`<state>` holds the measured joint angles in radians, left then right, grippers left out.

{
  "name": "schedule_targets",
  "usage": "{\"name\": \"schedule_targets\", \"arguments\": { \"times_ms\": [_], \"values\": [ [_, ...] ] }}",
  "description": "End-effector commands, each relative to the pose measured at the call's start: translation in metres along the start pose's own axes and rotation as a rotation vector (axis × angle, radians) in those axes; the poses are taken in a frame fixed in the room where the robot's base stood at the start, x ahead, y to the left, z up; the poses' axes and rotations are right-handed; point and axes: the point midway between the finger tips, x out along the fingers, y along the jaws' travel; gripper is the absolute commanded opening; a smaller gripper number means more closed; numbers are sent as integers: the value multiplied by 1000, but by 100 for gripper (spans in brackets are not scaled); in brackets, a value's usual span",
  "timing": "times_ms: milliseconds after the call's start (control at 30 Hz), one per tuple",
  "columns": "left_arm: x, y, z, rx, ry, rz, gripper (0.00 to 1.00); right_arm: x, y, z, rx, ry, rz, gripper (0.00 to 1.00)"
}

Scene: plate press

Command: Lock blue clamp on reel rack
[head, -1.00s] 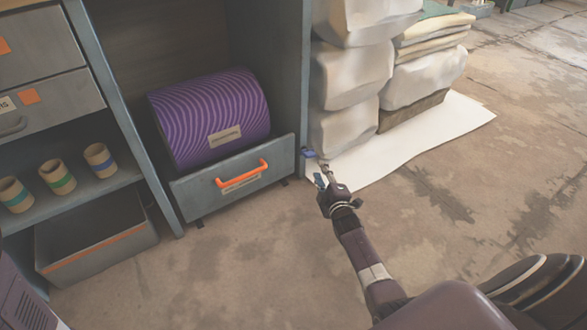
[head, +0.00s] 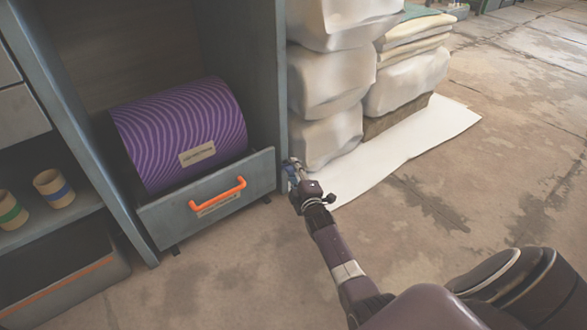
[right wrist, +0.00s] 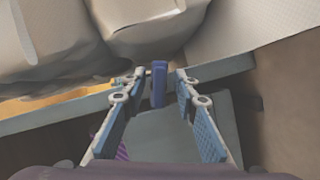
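The reel rack (head: 266,110) is a grey-blue frame holding a purple patterned reel (head: 182,130) above a front panel with an orange handle (head: 218,194). The blue clamp (right wrist: 158,85) shows in the right wrist view as a small upright blue lever at the rack's edge. My right gripper (head: 292,168) is at the rack's right front post. In the right wrist view, its two blue-padded fingers (right wrist: 160,74) are open, one on each side of the clamp, with gaps visible. In the head view the gripper largely hides the clamp. My left gripper is not in view.
Stacked white wrapped bundles (head: 325,90) stand close to the right of the rack, on a white sheet (head: 420,140). The floor in front is clear.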

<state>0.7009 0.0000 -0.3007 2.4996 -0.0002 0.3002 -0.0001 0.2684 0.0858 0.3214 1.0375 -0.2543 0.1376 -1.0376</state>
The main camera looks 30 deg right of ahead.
Motion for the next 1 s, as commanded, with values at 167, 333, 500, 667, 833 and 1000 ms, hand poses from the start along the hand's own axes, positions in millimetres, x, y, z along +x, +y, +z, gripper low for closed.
{"name": "schedule_targets", "arguments": {
  "times_ms": [167,333,500,667,833,1000],
  "values": [
    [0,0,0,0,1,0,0,0,1,0,0,0,0,22],
    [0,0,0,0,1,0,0,0,0,0,0,0,0,3],
    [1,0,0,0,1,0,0,0,0,0,1,0,0,0],
    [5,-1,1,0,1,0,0,0,2,0,17,-1,-8,0],
    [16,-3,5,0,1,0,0,0,4,0,77,-1,-34,0],
    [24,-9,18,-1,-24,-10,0,0,6,-1,182,-1,-80,0]
  ]
}}
